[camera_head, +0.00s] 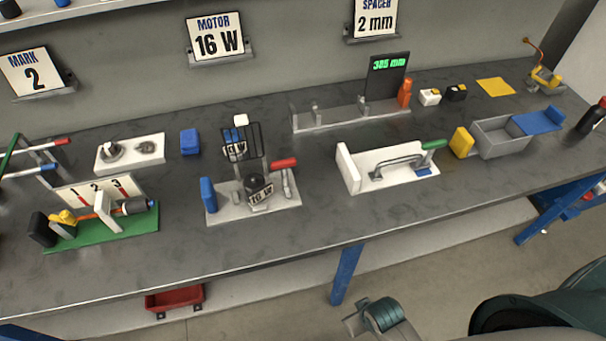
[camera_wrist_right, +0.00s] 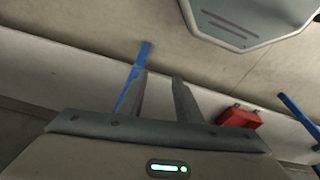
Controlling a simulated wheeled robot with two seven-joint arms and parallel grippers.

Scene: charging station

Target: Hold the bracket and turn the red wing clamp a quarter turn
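A red wing-like handle (camera_head: 284,163), which looks like the wing clamp, sits on top of a grey post at the right of a grey base plate (camera_head: 228,212) in the head view. I cannot tell which part is the bracket. My right gripper (camera_wrist_right: 160,82) shows in the right wrist view with its two fingers apart and nothing between them, below bench level. My left gripper is not in view.
A green-based fixture (camera_head: 120,232) stands left of the plate, and a white fixture with a grey handle (camera_head: 398,166) stands right. The bench's front strip is mostly clear. Blue legs (camera_head: 346,273) and a red bin (camera_head: 175,299) are below; the bin also shows in the wrist view (camera_wrist_right: 238,117).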

